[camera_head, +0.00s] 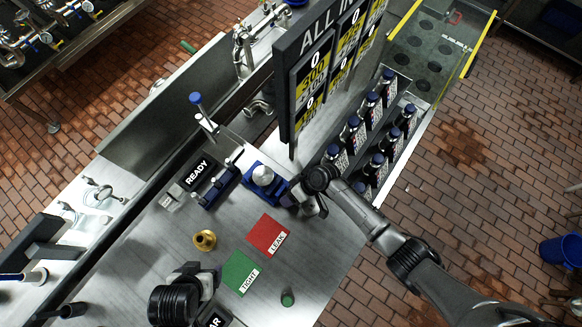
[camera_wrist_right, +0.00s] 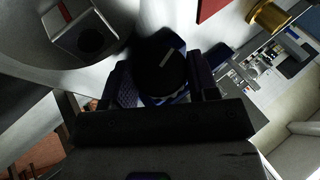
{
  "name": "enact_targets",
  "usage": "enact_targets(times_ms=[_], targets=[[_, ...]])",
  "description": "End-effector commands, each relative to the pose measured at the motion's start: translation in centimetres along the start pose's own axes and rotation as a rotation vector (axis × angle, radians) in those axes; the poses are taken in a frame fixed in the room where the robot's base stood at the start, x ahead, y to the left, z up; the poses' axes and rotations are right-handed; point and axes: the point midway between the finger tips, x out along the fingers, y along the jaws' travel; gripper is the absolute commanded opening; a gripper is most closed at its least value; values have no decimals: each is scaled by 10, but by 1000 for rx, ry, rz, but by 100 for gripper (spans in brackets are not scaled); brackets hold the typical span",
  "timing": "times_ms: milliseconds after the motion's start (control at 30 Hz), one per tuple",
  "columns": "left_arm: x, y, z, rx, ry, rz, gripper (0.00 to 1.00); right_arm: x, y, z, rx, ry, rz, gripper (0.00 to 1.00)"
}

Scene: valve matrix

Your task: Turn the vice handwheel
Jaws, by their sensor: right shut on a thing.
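The blue vice (camera_head: 254,189) stands on the metal bench and holds a silver rounded part (camera_head: 263,175). My right gripper (camera_head: 309,197) is at the vice's right side. In the right wrist view its two fingers stand on either side of the black round handwheel (camera_wrist_right: 161,66), which bears a white mark, and they are shut on it. In the head view the gripper mostly hides the handwheel. My left gripper (camera_head: 187,284) is over the front of the bench, away from the vice; its fingers are not clear.
A red LEAK pad (camera_head: 267,235) and a green TIGHT pad (camera_head: 239,272) lie in front of the vice, near a brass fitting (camera_head: 204,240). A READY sign (camera_head: 196,172) stands left. Racked bottles (camera_head: 354,131) and a tall number board (camera_head: 318,75) stand behind.

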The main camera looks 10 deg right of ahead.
Motion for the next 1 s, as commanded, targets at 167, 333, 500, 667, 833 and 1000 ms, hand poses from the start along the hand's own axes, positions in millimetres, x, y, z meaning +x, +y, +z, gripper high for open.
enact_targets(times_ms=[167,333,500,667,833,1000], targets=[[1,-1,1,3,-1,-2,80,0,1,0,5,0,-11,30],[1,-2,1,8,-1,-7,80,0,1,0,5,0,-11,30],[1,-4,1,13,-2,-10,80,0,1,0,5,-1,-11,57],[1,-4,1,13,-2,-10,80,0,0,0,5,-1,-11,72],[1,-3,1,11,-2,-9,80,0,0,0,5,-1,-11,80],[1,-2,1,6,-1,-5,80,-1,0,0,5,0,-11,80]])
